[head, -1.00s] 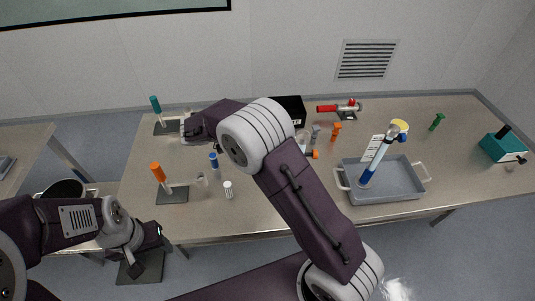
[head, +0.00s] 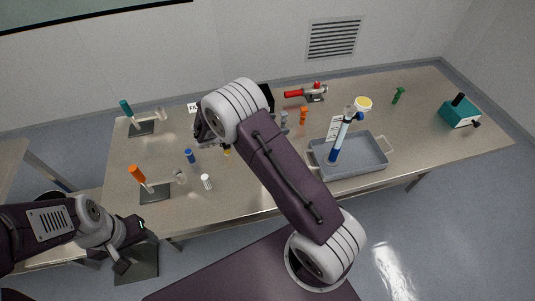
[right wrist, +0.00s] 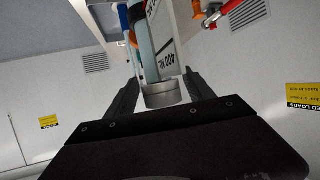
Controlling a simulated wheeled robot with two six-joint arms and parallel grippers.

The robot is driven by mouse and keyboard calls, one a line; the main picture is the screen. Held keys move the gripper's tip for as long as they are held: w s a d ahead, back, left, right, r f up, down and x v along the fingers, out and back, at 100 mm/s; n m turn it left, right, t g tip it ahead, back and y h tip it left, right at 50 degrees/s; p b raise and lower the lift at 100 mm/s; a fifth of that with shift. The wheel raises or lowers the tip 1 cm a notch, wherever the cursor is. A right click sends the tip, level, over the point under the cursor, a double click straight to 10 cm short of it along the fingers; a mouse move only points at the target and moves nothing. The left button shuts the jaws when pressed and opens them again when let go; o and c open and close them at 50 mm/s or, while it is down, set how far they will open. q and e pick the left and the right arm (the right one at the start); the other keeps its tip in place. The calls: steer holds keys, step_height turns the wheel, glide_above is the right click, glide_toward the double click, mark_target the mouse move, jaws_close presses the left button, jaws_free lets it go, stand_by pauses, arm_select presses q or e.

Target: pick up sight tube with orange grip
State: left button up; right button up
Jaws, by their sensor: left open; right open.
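An upright orange grip (head: 137,174) stands on a dark base plate (head: 155,194) at the table's front left, with a pale, clear piece (head: 178,177) at its right. It looks like the sight tube, but its shape is too small to tell. My left gripper (head: 128,245) is open and empty, below the table's front left edge, short of the orange grip. My right gripper is mostly hidden behind my right arm in the head view. In the right wrist view it (right wrist: 160,100) is open; a grey-ended cylinder (right wrist: 160,93) appears between its fingers, contact unclear.
A teal-gripped piece (head: 126,107) stands behind on a similar plate. A blue piece (head: 190,156) and a white-capped one (head: 206,182) stand to the right. A grey tray (head: 365,160) holds a tall blue-and-white tube (head: 340,137). A teal box (head: 460,114) stands far right.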

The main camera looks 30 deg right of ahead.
steer(key=shift+w+a, duration=0.15)
steer(key=shift+c, duration=0.3)
steer(key=shift+w+a, duration=0.1)
steer(key=shift+a, duration=0.05)
steer(key=c, duration=1)
jaws_close()
steer(key=shift+s+d, duration=0.2)
